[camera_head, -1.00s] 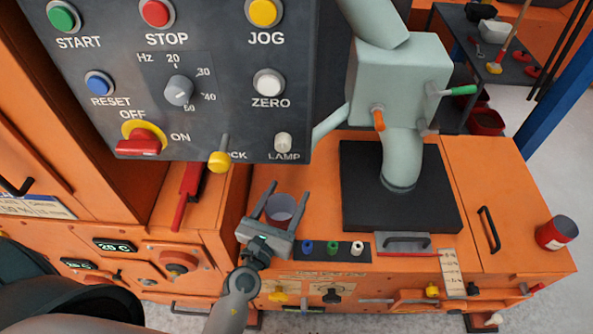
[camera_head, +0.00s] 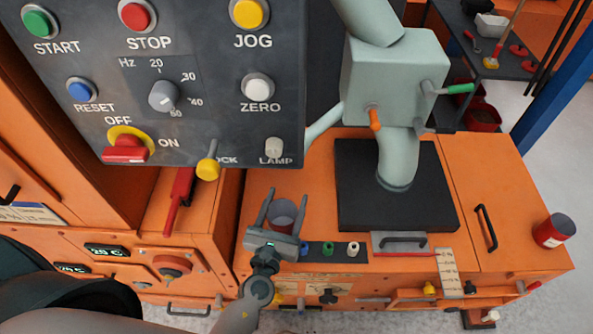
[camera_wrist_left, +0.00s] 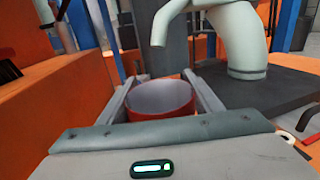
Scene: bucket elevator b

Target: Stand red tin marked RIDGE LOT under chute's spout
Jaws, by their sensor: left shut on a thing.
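My left gripper (camera_head: 285,196) is shut on a red open-topped tin (camera_head: 282,216), with one finger on each side. In the left wrist view the tin (camera_wrist_left: 160,103) looks upright, with its red wall and pale inside showing. Its marking is not visible. The grey-green chute (camera_head: 392,80) stands behind and to the right. A thin spout (camera_head: 325,121) slopes down from its left side; in the wrist view this spout (camera_wrist_left: 163,28) ends beyond the tin and above it. The tin's base is hidden, so I cannot tell whether it touches the bench. My right gripper is not in view.
Another red tin (camera_head: 555,231) with a dark top stands at the bench's right end. The chute's thick pipe (camera_head: 397,165) meets a black plate (camera_head: 360,212). A control panel (camera_head: 225,130) overhangs the left. Blue, green and white buttons lie right of the gripper.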

